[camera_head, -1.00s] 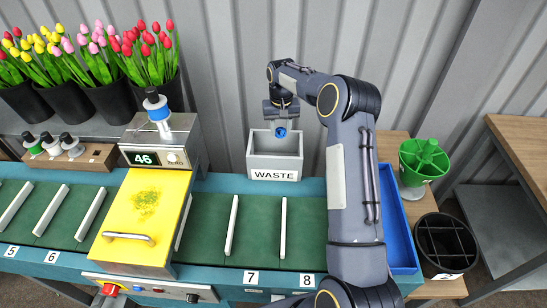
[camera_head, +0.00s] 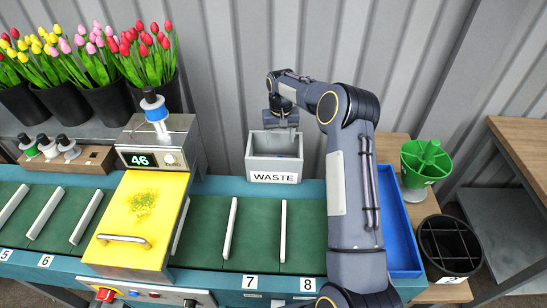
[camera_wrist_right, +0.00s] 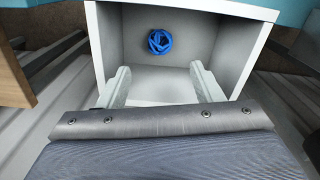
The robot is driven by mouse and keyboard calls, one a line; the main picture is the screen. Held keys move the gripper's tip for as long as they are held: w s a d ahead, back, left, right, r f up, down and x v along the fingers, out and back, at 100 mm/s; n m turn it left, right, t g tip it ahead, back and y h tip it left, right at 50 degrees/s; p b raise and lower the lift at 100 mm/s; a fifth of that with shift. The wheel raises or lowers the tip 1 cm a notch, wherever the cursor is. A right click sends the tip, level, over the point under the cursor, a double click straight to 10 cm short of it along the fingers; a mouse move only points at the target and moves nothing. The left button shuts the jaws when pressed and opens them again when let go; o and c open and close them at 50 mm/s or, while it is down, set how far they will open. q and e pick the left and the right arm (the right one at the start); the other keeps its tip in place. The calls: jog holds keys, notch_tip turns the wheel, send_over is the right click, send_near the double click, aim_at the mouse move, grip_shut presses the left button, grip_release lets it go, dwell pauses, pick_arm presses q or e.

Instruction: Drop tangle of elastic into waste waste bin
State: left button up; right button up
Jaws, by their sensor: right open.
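The tangle of elastic (camera_wrist_right: 160,41) is a small blue bundle. In the right wrist view it lies inside the waste bin (camera_wrist_right: 103,30), beyond my fingertips and apart from them. The grey waste bin, labelled WASTE, also shows in the head view (camera_head: 273,165), behind the conveyor. My right gripper (camera_head: 281,128) is above the bin's opening, pointing down. Its two fingers (camera_wrist_right: 163,78) are spread with nothing between them. In the head view the bin's inside is mostly shaded and the elastic is hardly visible. My left gripper is not in view.
The green conveyor (camera_head: 262,240) with white dividers runs in front of the bin. A yellow-covered machine (camera_head: 143,215) stands at left. A blue tray (camera_head: 400,225), a green container (camera_head: 425,165) and a black divided bin (camera_head: 447,245) are at right. Tulip buckets (camera_head: 107,103) stand at back left.

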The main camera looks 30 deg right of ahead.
notch_tip(320, 180, up, 8)
jog(key=b, duration=0.1)
dwell(0.4)
jog(key=s+a+r+n+t+y, duration=0.1)
jog(key=s+a+r+t, duration=0.1)
jog(key=s+a+r, duration=0.5)
jog(key=s+r+n+t+y, duration=0.1)
jog(key=s+r, duration=0.5)
jog(key=s, duration=0.6)
jog(key=s+a+f+t+y, duration=0.1)
jog(key=s+a+f, duration=0.2)
jog(key=s, duration=0.6)
jog(key=s+a+f+t, duration=0.1)
jog(key=s+a+f, duration=0.2)
jog(key=s+a, duration=0.4)
jog(key=s, duration=0.2)
jog(key=shift+s+f+n+t+y, duration=0.3)
jog(key=shift+s+f+y, duration=0.05)
jog(key=shift+y, duration=0.05)
